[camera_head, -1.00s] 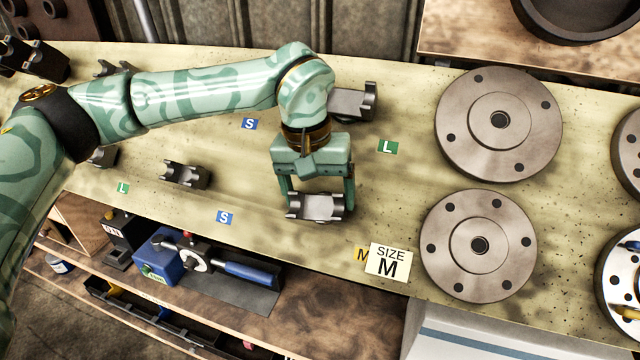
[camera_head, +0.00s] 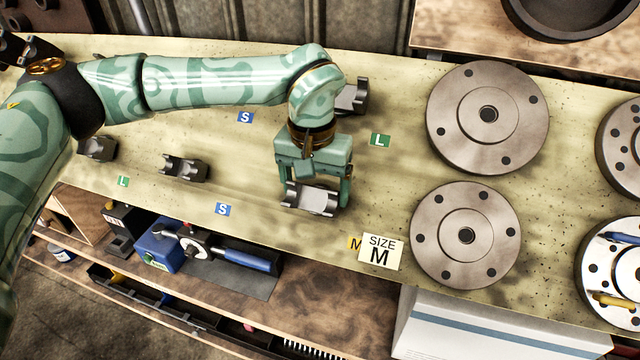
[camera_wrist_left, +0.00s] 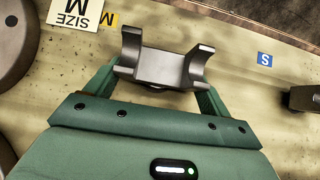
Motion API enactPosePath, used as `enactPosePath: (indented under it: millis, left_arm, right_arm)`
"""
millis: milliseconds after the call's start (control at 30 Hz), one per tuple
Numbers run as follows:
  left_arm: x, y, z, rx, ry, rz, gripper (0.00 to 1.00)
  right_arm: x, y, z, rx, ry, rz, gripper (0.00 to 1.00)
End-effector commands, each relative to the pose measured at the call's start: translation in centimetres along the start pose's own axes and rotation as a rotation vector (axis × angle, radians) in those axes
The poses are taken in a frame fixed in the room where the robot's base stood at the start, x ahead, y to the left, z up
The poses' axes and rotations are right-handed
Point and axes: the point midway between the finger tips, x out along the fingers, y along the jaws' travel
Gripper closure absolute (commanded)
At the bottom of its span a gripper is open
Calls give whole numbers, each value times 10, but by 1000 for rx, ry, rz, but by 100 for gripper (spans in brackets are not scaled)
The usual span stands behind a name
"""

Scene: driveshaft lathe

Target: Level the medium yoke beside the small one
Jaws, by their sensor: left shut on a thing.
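My left gripper (camera_head: 313,192) is shut on a grey metal yoke (camera_head: 310,200) with two upright prongs, by the yellow M tag; I take it for the medium one. In the left wrist view the yoke (camera_wrist_left: 165,68) sits between the fingers, prongs up. In the head view it slants slightly down to the right. I cannot tell whether it touches the table. The small yoke (camera_head: 185,168) stands to its left, apart from it, near a blue S tag (camera_head: 222,209). My right gripper is not in view.
A "SIZE M" card (camera_head: 380,252) and yellow M tag (camera_head: 355,243) lie right of the held yoke. Large round flanges (camera_head: 466,236) stand further right. Another yoke (camera_head: 97,148) is at the left, and one (camera_head: 354,96) is partly behind my arm. The table's front edge is close.

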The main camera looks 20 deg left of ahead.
Motion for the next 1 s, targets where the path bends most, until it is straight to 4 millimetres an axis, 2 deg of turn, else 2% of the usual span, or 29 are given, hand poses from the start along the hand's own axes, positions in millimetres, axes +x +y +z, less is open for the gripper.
enactPosePath:
  millis: [33,367,400,433,667,767,867,1000]
  left_arm:
    - [2,-5,1,-14,-9,-9,86]
    - [4,-5,0,-16,-9,-10,86]
    - [4,-5,0,-16,-9,-9,7]
    - [4,-5,0,-15,-9,-9,0]
    - [3,-4,0,-12,-8,-8,0]
    - [-3,-4,-1,-11,-6,-7,0]
    - [-20,-3,-2,-10,0,-5,0]
    - [-57,-3,-1,-9,3,-3,0]
  right_arm:
    - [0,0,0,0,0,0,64]
    - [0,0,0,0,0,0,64]
    - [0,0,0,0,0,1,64]
    - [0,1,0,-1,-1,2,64]
    - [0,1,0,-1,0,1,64]
    - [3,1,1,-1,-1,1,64]
    - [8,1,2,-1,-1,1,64]
    - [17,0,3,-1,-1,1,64]
